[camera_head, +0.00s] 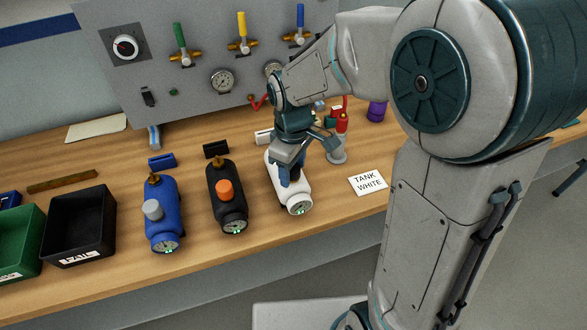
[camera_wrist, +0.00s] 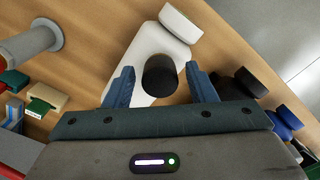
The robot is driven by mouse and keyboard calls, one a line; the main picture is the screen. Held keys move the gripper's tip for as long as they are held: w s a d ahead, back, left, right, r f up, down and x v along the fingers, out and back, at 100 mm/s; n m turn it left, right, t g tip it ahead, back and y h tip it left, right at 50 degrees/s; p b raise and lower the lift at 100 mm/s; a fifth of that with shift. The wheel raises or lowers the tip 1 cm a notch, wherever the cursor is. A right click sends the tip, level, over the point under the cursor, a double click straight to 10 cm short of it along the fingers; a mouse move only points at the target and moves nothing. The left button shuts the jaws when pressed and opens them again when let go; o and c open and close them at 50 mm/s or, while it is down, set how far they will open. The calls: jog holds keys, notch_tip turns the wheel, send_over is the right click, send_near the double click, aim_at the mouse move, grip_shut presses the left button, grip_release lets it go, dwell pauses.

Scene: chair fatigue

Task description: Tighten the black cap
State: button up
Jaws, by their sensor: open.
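The black cap (camera_wrist: 160,75) sits on the white tank (camera_wrist: 138,50), seen from above in the wrist view. My gripper (camera_wrist: 160,77) is open, with one blue finger on each side of the cap and a visible gap on both sides. In the head view my gripper (camera_head: 290,172) points down over the white tank (camera_head: 299,196) and hides the cap. The tank lies on the wooden bench with its round gauge end toward the front. I cannot tell how tightly the cap is seated.
A black tank (camera_head: 229,205) with an orange cap and a blue tank (camera_head: 161,222) with a grey cap lie to the left. A black bin (camera_head: 80,243) and a green bin (camera_head: 20,240) stand further left. A "TANK WHITE" card (camera_head: 368,183) lies right. A valve panel (camera_head: 185,80) stands behind.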

jog(key=c, duration=0.8)
jog(key=m, duration=0.3)
jog(key=shift+b, duration=0.4)
jog(key=shift+m, duration=0.5)
jog(key=shift+m+b, duration=0.3)
jog(key=shift+m, duration=1.7)
jog(key=m, duration=0.3)
jog(key=shift+m+b, duration=0.3)
